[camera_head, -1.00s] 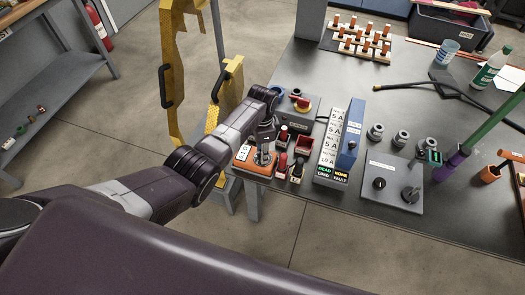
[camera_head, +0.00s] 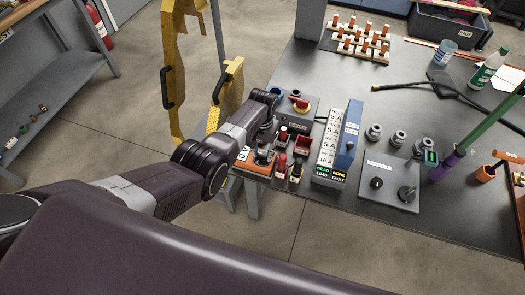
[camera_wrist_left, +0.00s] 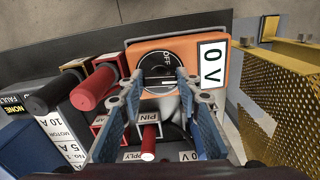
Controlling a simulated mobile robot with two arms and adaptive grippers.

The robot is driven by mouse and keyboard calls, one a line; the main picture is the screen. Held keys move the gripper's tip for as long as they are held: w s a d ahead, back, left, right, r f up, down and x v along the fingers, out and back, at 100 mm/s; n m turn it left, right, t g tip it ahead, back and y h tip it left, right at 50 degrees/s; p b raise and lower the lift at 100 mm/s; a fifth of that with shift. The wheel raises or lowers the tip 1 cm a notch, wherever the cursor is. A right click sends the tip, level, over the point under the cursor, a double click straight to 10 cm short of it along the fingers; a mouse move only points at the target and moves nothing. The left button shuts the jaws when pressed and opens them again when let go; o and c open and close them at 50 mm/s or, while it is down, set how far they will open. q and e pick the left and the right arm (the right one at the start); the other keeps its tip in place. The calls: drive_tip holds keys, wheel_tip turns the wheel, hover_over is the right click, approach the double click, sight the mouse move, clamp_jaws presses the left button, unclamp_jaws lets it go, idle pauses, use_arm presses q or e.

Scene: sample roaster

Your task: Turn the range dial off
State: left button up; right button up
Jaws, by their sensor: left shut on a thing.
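The orange meter (camera_head: 244,163) sits at the near left edge of the bench. In the left wrist view its orange case (camera_wrist_left: 232,75) carries a white label reading "0 V". Its round black range dial (camera_wrist_left: 158,68) shows the word OFF beside the grip. My left gripper (camera_wrist_left: 161,84) has its fingertips on either side of the dial's knob and is shut on it; the knob is partly hidden by the fingers. In the head view my left gripper (camera_head: 264,156) is over the meter. My right gripper is not in view.
Red and black probes or plugs (camera_wrist_left: 98,87) stand close beside the meter. A blue-sided panel (camera_head: 350,142) with ampere labels and a grey box with knobs (camera_head: 388,190) stand to the right. A yellow perforated frame (camera_head: 231,85) is left of the bench.

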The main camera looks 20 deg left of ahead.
sight(263, 154)
use_arm(q)
drive_tip(key=n, duration=0.6)
drive_tip(key=shift+p, duration=0.3)
drive_tip(key=n, duration=0.6)
drive_tip(key=shift+d+n, duration=0.1)
drive_tip(key=shift+n, duration=0.3)
drive_tip(key=o, duration=1.2)
drive_tip(key=shift+c, duration=0.2)
drive_tip(key=shift+r, duration=0.1)
wheel_tip(263, 154, up, 12)
